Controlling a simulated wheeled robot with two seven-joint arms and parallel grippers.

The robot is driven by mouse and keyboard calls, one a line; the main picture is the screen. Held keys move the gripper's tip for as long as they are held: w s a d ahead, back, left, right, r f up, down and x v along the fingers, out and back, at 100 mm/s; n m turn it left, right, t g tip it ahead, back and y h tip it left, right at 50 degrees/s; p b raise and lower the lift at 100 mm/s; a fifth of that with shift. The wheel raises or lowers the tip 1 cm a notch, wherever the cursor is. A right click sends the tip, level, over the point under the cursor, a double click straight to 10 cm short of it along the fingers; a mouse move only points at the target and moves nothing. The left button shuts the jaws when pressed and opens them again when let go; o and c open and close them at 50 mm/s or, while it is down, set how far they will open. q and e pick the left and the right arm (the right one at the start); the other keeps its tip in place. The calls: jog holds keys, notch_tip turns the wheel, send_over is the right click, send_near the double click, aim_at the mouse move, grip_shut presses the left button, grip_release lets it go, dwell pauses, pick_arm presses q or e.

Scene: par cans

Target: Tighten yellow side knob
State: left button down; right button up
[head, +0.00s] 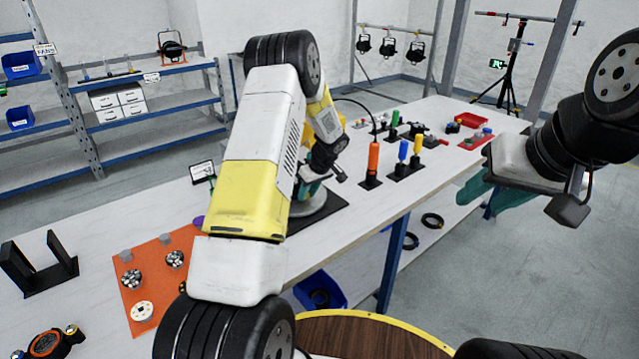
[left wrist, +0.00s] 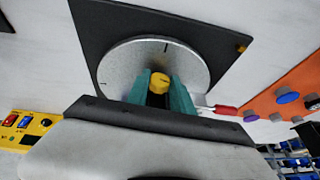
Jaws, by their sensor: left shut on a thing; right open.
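The yellow side knob (left wrist: 160,83) shows in the left wrist view, with a dark mark on its face. It sits in front of a round grey disc (left wrist: 125,62) with a dark tick near its top. My left gripper (left wrist: 162,92) has its teal fingers on both sides of the knob and is shut on it. In the head view my left arm hides the knob; part of the grey disc (head: 322,205) shows below my left gripper (head: 304,200). My right gripper (head: 474,190) is open and empty, off the table's right edge.
A black mat (head: 334,208) lies under the disc. An orange mat (head: 155,243) with small round parts is left of my arm. Upright orange, blue and yellow-handled tools (head: 373,158) stand to the right. A black bracket (head: 40,272) stands far left.

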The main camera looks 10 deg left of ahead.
pick_arm(q)
jog(key=shift+w+d+m+g+y, duration=0.1)
jog(key=shift+w+m+g+y, duration=0.05)
jog(key=shift+g+y, duration=0.4)
jog(key=shift+w+d+m+g+y, duration=0.1)
jog(key=shift+m+g+y, duration=0.05)
jog(key=shift+g+y, duration=0.4)
jog(key=c, duration=1.1)
grip_release()
jog(key=v, duration=0.7)
jog(key=shift+d+r, duration=0.25)
jog(key=shift+r, duration=0.05)
jog(key=shift+w, duration=0.15)
